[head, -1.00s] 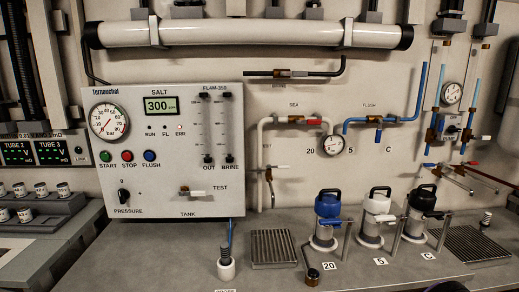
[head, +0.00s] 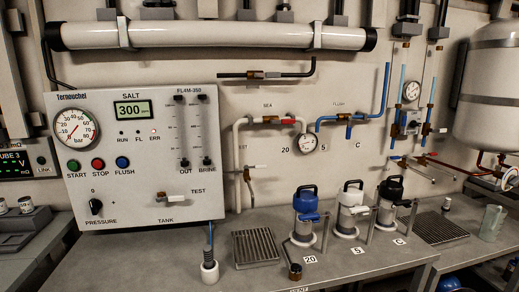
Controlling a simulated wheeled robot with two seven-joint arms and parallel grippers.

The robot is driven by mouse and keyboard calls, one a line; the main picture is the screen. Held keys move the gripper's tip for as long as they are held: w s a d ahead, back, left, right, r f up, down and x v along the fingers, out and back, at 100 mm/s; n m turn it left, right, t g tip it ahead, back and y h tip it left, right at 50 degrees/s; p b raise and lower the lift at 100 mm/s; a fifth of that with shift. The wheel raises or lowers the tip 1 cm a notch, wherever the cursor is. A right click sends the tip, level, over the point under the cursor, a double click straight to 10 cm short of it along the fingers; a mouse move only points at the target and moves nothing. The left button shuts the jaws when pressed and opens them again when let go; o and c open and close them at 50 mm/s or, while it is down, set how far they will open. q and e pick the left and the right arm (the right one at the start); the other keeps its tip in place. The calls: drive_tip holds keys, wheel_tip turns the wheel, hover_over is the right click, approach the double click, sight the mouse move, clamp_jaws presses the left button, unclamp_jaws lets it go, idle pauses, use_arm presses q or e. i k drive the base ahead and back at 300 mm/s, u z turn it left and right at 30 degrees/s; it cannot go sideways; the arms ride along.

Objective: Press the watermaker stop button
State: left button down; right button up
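The watermaker panel (head: 140,205) is a white box on the wall at the left of the head view. Its red STOP button (head: 98,163) sits between the green START button (head: 73,165) and the blue FLUSH button (head: 122,162). The SALT display (head: 132,109) reads about 300. A small red ERR lamp shows under the display, at its right. Neither of my grippers shows in the head view, and nothing covers the buttons.
Below the panel stands a grey bench (head: 340,265) with a drain grate (head: 255,248) and several filter housings such as the blue-topped one (head: 305,212). A pressure knob (head: 95,206) and a test valve (head: 168,196) stick out of the panel. A white tank (head: 490,95) hangs at the right.

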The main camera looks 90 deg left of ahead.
sight(97, 164)
drive_tip(key=u, duration=0.05)
drive_tip(key=k, duration=2)
drive_tip(key=u, duration=2)
